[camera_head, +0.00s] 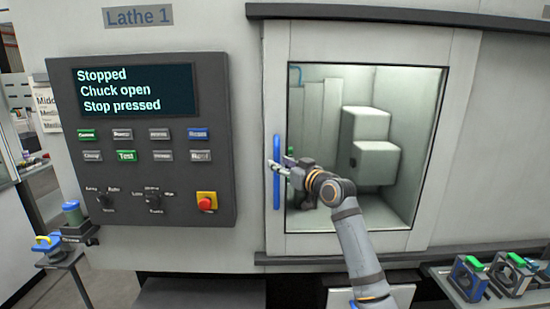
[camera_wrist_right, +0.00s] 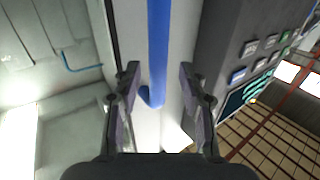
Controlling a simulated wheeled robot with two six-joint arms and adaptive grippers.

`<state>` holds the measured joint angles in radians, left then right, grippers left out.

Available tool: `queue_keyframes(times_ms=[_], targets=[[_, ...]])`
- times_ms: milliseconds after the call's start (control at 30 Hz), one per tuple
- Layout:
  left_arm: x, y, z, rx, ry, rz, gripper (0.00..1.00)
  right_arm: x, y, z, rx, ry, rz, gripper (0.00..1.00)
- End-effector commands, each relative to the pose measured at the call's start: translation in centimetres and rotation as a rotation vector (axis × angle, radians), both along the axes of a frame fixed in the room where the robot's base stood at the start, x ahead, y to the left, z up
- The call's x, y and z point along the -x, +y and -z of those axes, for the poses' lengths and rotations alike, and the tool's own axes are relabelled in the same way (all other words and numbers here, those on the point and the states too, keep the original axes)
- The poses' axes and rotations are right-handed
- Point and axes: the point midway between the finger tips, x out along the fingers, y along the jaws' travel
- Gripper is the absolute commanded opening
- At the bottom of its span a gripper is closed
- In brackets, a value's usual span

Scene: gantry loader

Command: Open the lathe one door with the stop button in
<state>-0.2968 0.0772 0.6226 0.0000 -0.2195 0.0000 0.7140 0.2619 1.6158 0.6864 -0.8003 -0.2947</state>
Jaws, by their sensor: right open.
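The lathe one door (camera_head: 276,60) is a pale panel with a large window and appears shut. Its upright blue handle (camera_head: 276,172) is on the left side of the door. My right gripper (camera_head: 277,167) is open at the handle. In the right wrist view the blue handle (camera_wrist_right: 158,45) shows between the two open fingers (camera_wrist_right: 158,72); I cannot tell whether they touch it. The red stop button (camera_head: 206,203) sits on a yellow plate on the control panel. The screen (camera_head: 134,90) reads "Stopped", "Chuck open", "Stop pressed". My left gripper is not in view.
The dark control panel (camera_head: 150,222) stands left of the door, close to the handle. A rail (camera_head: 400,15) runs above the door and a ledge (camera_head: 290,258) below it. Grey fixtures with green parts (camera_head: 468,278) stand at lower right. A small stand (camera_head: 62,260) is at lower left.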

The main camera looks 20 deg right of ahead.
Motion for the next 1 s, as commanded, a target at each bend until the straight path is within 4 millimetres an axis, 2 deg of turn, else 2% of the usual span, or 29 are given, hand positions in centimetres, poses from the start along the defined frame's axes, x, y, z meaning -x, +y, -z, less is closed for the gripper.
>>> queue_keyframes(times_ms=[100, 200, 533, 833, 1000], targets=[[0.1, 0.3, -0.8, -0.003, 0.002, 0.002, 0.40, -1.8, 0.6, -0.2, -0.004, 0.002, -0.001, 0.42], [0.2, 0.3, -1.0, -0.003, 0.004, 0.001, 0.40, -2.6, 0.9, -0.1, -0.002, 0.002, -0.001, 0.42], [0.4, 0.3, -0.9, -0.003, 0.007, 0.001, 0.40, -3.0, 1.0, 0.1, 0.001, 0.001, 0.000, 0.41], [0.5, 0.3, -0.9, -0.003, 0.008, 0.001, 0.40, -3.0, 1.0, 0.1, 0.000, 0.001, 0.000, 0.00], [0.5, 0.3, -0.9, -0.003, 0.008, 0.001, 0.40, -3.0, 1.0, 0.1, 0.000, 0.001, 0.000, 0.00]])
